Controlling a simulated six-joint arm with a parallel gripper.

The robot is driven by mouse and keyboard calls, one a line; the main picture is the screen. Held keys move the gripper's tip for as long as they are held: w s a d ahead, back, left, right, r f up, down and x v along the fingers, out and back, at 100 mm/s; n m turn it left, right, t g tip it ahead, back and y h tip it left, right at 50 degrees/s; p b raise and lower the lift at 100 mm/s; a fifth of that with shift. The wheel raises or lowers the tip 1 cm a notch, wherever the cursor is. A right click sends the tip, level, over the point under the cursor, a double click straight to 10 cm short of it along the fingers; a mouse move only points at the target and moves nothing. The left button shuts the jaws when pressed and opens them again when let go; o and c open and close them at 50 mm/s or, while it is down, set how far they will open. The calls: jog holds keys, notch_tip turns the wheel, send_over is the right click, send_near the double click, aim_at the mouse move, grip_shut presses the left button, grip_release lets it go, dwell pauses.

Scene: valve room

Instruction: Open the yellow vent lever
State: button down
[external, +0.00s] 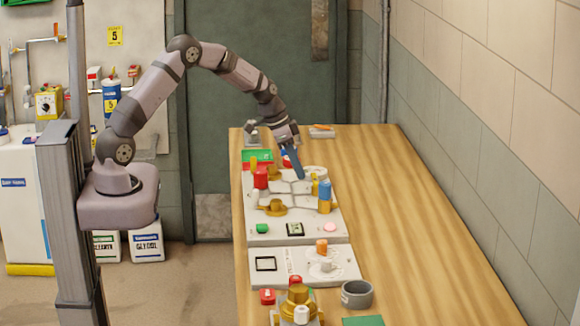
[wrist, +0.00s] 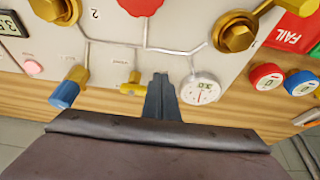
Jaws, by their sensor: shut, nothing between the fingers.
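The yellow vent lever (wrist: 132,85) sticks out from the pale valve panel (wrist: 115,62) in the wrist view, between a blue-handled lever (wrist: 66,92) and a round white gauge (wrist: 200,89). In the external view the yellow lever (external: 314,183) is a small upright piece near the panel's right edge, behind the blue handle (external: 325,190). My gripper (wrist: 160,80) is shut and empty, its fingers pointing at the panel between the yellow lever and the gauge. The fingertips (external: 299,174) are close beside the lever; I cannot tell whether they touch it.
A red handle (external: 260,178) and brass valve parts (external: 274,207) stand on the panel. Red and blue knobs (wrist: 267,77) sit beyond the gauge. A grey cup (external: 357,293) stands near the front. The wooden table's right side (external: 400,220) is clear.

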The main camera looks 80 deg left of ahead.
aim_at(314, 173)
jog(key=shift+w, duration=0.6)
jog(key=shift+w+a+m+b, duration=0.2)
jog(key=shift+w+m+b, duration=0.05)
jog(key=shift+m+b, duration=0.3)
jog(key=shift+w+a+f+m+h+b, duration=0.2)
jog(key=shift+w+m+h+b, duration=0.25)
jog(key=shift+m, duration=0.3)
jog(key=m, duration=0.1)
jog(key=w+m+h, duration=0.1)
jog(key=m, duration=0.1)
jog(key=shift+w+a+r+m+g+b, duration=0.15)
jog(key=shift+w+a+m+g+b, duration=0.05)
jog(key=shift+w+m+g+b, duration=0.1)
jog(key=shift+w+d+r+p, duration=0.1)
jog(key=shift+w+d+p, duration=0.15)
jog(key=shift+w, duration=0.5)
jog(key=shift+w+d+p, duration=0.1)
jog(key=shift+w+p, duration=0.15)
jog(key=shift+w, duration=0.5)
jog(key=shift+w+d, duration=0.85)
jog(key=shift+w, duration=0.15)
jog(key=shift+w+d+p, duration=0.1)
jog(key=shift+d+p, duration=0.05)
jog(key=shift+p, duration=0.15)
